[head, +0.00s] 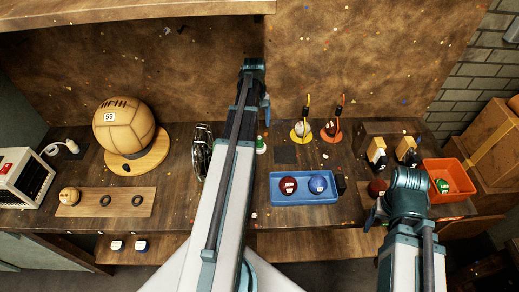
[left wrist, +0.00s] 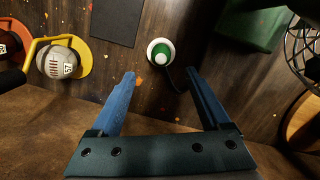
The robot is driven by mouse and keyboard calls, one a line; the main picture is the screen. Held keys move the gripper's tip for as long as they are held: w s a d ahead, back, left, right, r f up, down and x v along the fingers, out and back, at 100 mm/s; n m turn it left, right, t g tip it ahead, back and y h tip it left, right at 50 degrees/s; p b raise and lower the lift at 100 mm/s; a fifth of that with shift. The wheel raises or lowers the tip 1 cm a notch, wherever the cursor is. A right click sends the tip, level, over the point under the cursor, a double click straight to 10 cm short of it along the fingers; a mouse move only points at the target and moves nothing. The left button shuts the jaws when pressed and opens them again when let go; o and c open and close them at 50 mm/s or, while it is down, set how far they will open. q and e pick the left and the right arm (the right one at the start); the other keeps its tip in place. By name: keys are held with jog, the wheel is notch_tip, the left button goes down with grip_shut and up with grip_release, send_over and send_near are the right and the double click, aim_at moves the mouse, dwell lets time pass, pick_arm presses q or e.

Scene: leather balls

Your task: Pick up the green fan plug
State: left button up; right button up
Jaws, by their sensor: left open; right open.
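The green fan plug (left wrist: 161,52), a round green and white piece with a dark cord, lies on the dark wooden table. In the left wrist view it sits just beyond and between the fingertips of my left gripper (left wrist: 161,76), which is open and empty. In the head view the plug (head: 261,145) shows just right of my left arm, and a blue part of my left gripper (head: 266,108) shows beside the arm. My right gripper (head: 375,212) is at the right front, mostly hidden by its arm; it is open. The wire-caged fan (head: 202,152) stands left of my left arm.
A blue tray (head: 305,202) holds a red and a blue ball. A ball sits in a yellow holder (head: 301,138), with an orange holder (head: 331,135) beside it. A dark square mat (head: 285,154) lies near the plug. An orange bin (head: 463,170) is at right.

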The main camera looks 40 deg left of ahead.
aim_at(259, 138)
pick_arm(q)
jog(key=shift+s+d+f+b, duration=0.1)
jog(key=shift+d+f+b, duration=0.1)
jog(key=shift+f+b, duration=1.3)
jog(key=shift+f, duration=0.3)
jog(key=f+b, duration=0.4)
jog(key=f, duration=0.1)
jog(key=shift+s+d+f+b, duration=0.1)
jog(key=shift+s+d+b, duration=0.2)
jog(key=shift+d+b, duration=0.1)
grip_shut()
